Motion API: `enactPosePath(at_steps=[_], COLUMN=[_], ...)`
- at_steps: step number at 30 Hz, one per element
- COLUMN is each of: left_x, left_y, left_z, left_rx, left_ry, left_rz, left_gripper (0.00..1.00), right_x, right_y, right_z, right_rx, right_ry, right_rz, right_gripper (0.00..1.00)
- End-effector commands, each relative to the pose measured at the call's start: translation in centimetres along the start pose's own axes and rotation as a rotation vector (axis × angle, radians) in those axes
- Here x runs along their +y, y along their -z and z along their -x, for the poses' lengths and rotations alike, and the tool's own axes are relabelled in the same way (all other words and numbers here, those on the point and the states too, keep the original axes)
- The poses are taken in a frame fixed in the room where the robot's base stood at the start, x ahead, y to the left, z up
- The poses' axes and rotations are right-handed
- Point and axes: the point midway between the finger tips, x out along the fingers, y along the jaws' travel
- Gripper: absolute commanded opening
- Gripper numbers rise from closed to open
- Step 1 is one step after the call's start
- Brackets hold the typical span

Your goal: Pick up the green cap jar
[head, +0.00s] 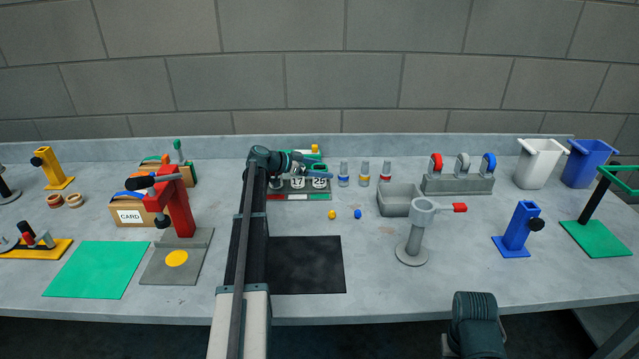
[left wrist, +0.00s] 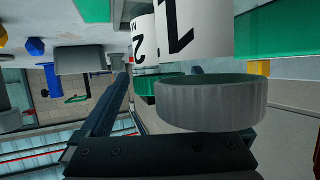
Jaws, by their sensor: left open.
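The green cap jar (head: 319,183) is white with the number 25 and stands upright at the right end of a small rack (head: 284,197). In the left wrist view, which looks inverted, its green cap (left wrist: 146,86) is partly hidden behind a nearer grey-capped jar (left wrist: 212,102). That grey-capped jar reads 17 in the head view (head: 297,183). My left gripper (head: 309,166) is open, at cap height beside the green cap. One dark finger shows in the left wrist view; the other is largely hidden by the grey cap. Contact with the green cap cannot be told.
Small bottles (head: 364,174) stand right of the rack, then a grey bin (head: 394,200) and a grey stand (head: 412,243). A yellow piece (head: 332,215) and a blue piece (head: 358,214) lie in front. A black mat (head: 308,267) is bare.

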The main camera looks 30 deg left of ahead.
Motion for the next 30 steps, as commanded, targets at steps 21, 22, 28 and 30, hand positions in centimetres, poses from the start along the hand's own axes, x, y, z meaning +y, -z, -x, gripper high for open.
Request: enactPosePath(at_steps=[21,22,28,30], left_x=[0.0,0.0,0.0,0.0], left_y=[0.05,0.05,0.16,0.38], left_z=[0.03,0.03,0.08,0.17], left_rx=[0.0,0.0,0.0,0.0], left_ry=[0.001,0.001,0.001,0.001], left_rz=[0.001,0.001,0.001,0.001], left_gripper=[0.12,0.12,0.12,0.12], right_x=[0.01,0.0,0.02,0.04], right_y=[0.0,0.0,-0.01,-0.03], right_z=[0.06,0.06,0.18,0.41], right_rx=[0.0,0.0,0.0,0.0], right_ry=[0.0,0.0,0.0,0.0], right_rz=[0.0,0.0,0.0,0.0], right_gripper=[0.5,0.5,0.5,0.5])
